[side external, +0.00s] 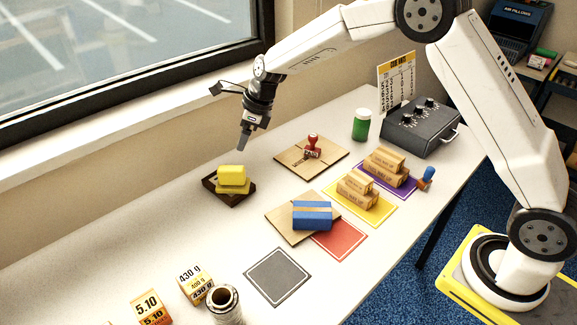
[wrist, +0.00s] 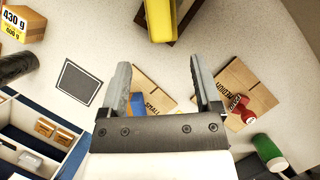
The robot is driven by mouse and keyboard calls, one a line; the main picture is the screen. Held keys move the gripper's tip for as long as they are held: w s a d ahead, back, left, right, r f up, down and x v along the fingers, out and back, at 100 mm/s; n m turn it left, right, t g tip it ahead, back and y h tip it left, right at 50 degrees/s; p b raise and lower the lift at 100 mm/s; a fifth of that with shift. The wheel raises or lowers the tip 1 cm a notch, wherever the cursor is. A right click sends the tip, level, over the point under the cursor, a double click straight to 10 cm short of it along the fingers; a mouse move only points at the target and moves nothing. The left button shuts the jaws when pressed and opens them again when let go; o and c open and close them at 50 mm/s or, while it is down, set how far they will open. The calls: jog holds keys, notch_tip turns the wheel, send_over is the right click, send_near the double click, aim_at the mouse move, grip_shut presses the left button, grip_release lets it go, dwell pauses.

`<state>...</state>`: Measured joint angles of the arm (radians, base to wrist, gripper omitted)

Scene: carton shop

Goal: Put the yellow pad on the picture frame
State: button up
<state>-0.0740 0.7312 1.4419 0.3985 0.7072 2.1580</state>
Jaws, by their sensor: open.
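The yellow pad (side external: 232,175) is a bright yellow block at the back left of the table. It sits on a darker yellow layer, which lies on the dark brown picture frame (side external: 211,187). In the wrist view the yellow pad (wrist: 159,22) is at the top centre, cut by the edge, with part of the picture frame (wrist: 183,18) beside it. My gripper (side external: 243,147) is above the table, up and slightly right of the pad, and apart from it. In the wrist view its fingers (wrist: 160,65) are spread with nothing held between them.
A flat carton with a red stamp (side external: 312,146) lies to the right. A blue block (side external: 312,215) rests on another flat carton beside a red mat (side external: 340,241). Small cartons (side external: 357,188) stand on a yellow mat. A green jar (side external: 362,124) stands behind. Bare table surrounds the frame.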

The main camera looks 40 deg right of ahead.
jog(key=shift+s, duration=0.1)
jog(key=s+d+n+h, duration=0.1)
jog(key=s+d+n, duration=0.2)
jog(key=s+n, duration=0.6)
jog(key=s+d+n+h, duration=0.1)
jog(key=s+d+n, duration=0.2)
jog(key=s+n, duration=0.6)
jog(key=s+d+n+h, duration=0.1)
jog(key=s+d+n, duration=0.1)
jog(key=s+n, duration=0.7)
jog(key=shift+s+d+f, duration=0.4)
jog(key=shift+s+f, duration=0.05)
jog(key=shift+s, duration=0.8)
